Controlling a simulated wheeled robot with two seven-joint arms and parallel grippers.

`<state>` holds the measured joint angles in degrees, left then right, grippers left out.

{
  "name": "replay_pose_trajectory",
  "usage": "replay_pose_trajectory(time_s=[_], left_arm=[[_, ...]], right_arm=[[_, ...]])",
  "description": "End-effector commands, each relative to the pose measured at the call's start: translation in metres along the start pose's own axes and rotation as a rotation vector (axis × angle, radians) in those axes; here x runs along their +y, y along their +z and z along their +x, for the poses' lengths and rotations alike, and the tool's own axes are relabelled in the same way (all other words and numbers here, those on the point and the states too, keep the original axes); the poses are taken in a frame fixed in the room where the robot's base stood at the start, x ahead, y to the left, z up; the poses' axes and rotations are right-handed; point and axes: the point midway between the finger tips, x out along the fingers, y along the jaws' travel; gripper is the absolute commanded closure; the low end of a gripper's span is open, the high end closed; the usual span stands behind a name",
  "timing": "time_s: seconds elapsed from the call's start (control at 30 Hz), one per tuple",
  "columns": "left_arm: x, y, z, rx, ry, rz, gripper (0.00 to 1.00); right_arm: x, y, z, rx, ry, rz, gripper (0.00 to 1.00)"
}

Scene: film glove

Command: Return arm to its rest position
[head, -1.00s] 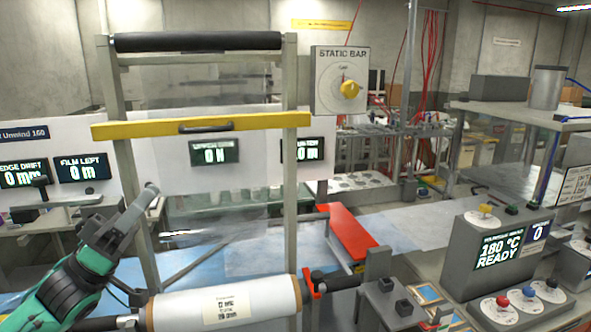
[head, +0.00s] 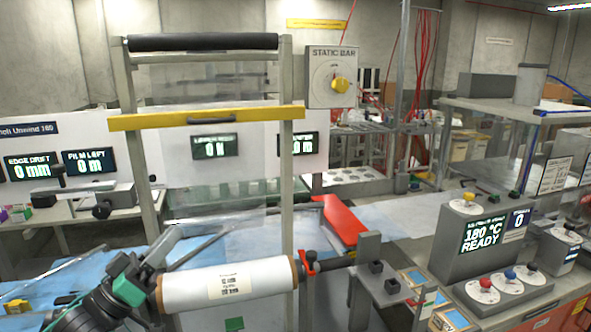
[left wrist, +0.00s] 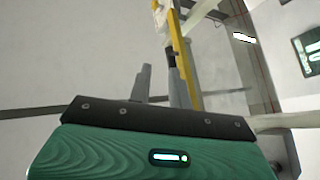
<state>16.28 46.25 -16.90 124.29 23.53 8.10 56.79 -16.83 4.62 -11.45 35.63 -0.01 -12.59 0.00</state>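My left arm comes in from the lower left of the head view. Its gripper (head: 168,243) points up and to the right, just above the left end of the white film roll (head: 212,290). In the left wrist view the two grey fingers of my left gripper (left wrist: 160,75) stand apart, with only wall showing between them. They look open and empty. In the head view the fingers overlap, and I cannot tell whether the arm touches the roll. My right gripper is in neither view.
A frame with a yellow bar (head: 250,115) stands behind the roll. The static bar box (head: 333,78) has a yellow knob. A red guard (head: 342,218) lies right of the frame. A grey control box (head: 485,240) reads 180 °C READY. Blue sheeting (head: 105,262) covers the table.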

Motion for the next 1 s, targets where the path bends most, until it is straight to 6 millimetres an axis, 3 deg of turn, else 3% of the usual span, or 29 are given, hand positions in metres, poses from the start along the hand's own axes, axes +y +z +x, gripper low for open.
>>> replay_pose_trajectory(time_s=[0.17,0.27,0.5,0.7,0.8,1.0], left_arm=[[-0.017,0.054,-0.022,-0.104,-0.180,0.044,0.80],[-0.028,0.095,-0.046,-0.206,-0.317,0.084,0.80],[-0.037,0.191,-0.137,-0.564,-0.646,0.174,0.80],[-0.015,0.251,-0.235,-0.936,-0.850,0.192,0.80],[0.003,0.268,-0.278,-1.108,-0.913,0.180,0.80],[0.042,0.287,-0.344,-1.382,-0.977,0.128,0.80]], right_arm=[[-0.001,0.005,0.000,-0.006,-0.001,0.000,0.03],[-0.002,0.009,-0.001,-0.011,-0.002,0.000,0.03],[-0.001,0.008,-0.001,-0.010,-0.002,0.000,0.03],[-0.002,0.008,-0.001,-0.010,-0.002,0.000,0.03],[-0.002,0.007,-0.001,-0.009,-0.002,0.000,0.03],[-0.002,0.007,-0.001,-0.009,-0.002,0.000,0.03]])
